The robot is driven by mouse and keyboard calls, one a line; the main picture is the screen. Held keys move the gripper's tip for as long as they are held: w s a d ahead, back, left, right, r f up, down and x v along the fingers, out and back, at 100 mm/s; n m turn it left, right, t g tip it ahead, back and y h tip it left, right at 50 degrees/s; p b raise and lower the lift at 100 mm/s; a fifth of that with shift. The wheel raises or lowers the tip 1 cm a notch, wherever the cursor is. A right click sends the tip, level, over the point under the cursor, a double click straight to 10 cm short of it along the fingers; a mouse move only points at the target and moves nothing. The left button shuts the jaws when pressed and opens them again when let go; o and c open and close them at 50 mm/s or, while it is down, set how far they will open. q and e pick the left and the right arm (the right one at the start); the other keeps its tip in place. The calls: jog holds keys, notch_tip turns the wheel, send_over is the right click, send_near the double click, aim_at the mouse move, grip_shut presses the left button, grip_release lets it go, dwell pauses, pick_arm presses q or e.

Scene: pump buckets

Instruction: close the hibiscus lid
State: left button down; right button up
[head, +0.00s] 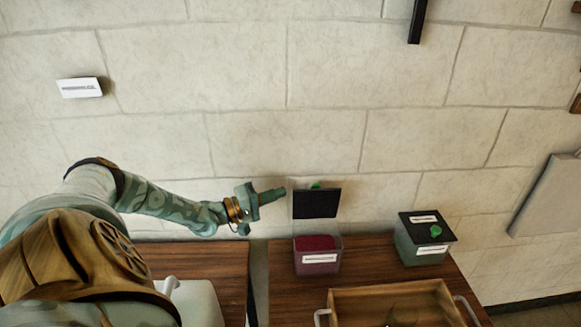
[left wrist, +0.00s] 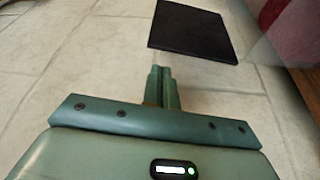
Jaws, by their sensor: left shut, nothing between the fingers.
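The hibiscus bucket (head: 318,262) is a clear box with dark red contents and a white label too small to read surely. Its black lid (head: 317,204) stands raised, with a bit of green knob behind it. In the left wrist view the lid (left wrist: 193,28) is a dark panel just beyond my fingertips. My left gripper (head: 284,192) is shut and empty, left of the lid's left edge; its closed fingers show in the left wrist view (left wrist: 164,72). I cannot tell whether it touches the lid. My right gripper is not in view.
A second bucket (head: 421,245) with a black lid and green knob stands shut to the right. A wooden tray (head: 345,297) with pale handles lies in front. Two wooden tables (head: 200,258) are split by a narrow gap. A stone wall (head: 250,130) rises behind.

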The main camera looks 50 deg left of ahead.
aim_at(305, 184)
pick_arm(q)
jog(key=b+x, duration=0.1)
jog(key=x, duration=0.8)
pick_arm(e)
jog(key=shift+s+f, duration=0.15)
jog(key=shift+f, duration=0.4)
pick_arm(q)
jog(key=shift+s+d, duration=0.1)
jog(key=shift+d, duration=0.05)
